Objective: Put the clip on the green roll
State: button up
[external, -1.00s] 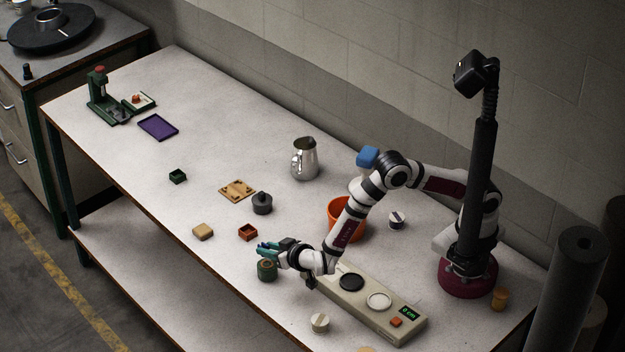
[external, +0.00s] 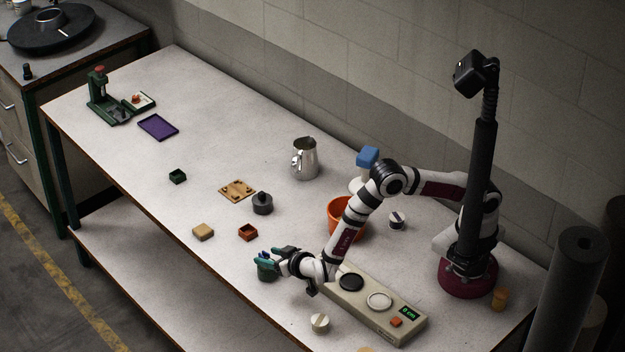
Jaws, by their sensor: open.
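The green roll (external: 266,273) stands upright near the front edge of the table, left of the long beige device. My gripper (external: 268,259), with teal fingers, is low over the top of the roll and hides its upper part. Its jaws are open. A small blue piece (external: 264,255) shows at the fingertips, right above the roll; it may be the clip, but it is too small to tell. I cannot tell whether it touches the roll.
The beige device (external: 372,308) with two round pads lies right of my gripper. A red-orange box (external: 248,232), a tan block (external: 203,232) and a dark grey round pot (external: 262,203) stand behind and left. A white knob (external: 320,323) stands in front. The left middle table is mostly clear.

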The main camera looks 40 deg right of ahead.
jog(key=v, duration=1.2)
jog(key=w+d+r+m+g+y, duration=0.25)
jog(key=w+r+g+y, duration=0.2)
jog(key=w+r, duration=0.45)
jog(key=d+r+g+y, duration=0.1)
jog(key=d+r+y, duration=0.15)
jog(key=d, duration=0.45)
jog(key=s+d+m+g+h, duration=0.3)
jog(key=s+d+g+h, duration=0.2)
jog(key=s+d, duration=1.7)
jog(key=d+g, duration=0.2)
jog(key=d, duration=0.1)
jog(key=shift+s+d, duration=0.2)
jog(key=shift+d, duration=0.2)
jog(key=shift+f+g, duration=0.1)
jog(key=shift+g, duration=0.15)
